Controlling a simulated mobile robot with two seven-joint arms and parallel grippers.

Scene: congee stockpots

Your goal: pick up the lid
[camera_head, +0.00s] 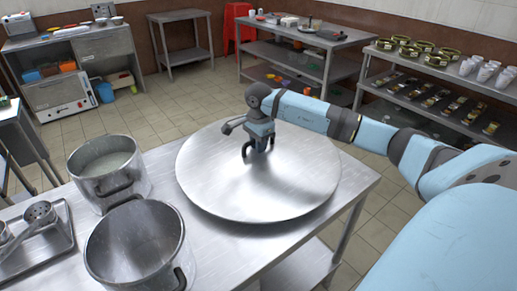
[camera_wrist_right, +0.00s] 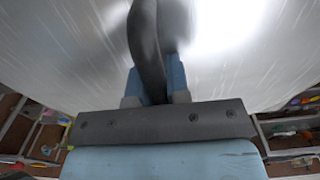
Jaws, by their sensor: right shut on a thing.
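The lid (camera_head: 225,190) is a large round metal disc with a dark arched handle on top. It is at the right part of the steel table in the head view, and it fills the upper part of the right wrist view (camera_wrist_right: 70,60). My right gripper (camera_head: 257,148) is above the lid, its blue fingers on either side of the dark handle (camera_wrist_right: 147,40), shut on it. I cannot tell whether the lid touches the table or is held above it. My left gripper is not in view.
Two open steel stockpots stand left of the lid: one with pale contents (camera_head: 107,165), one nearer and seemingly empty (camera_head: 140,245). A tray (camera_head: 60,245) with ladles lies at the left. Shelves with bowls and cups (camera_head: 440,85) stand at the right. Tiled floor lies behind the table.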

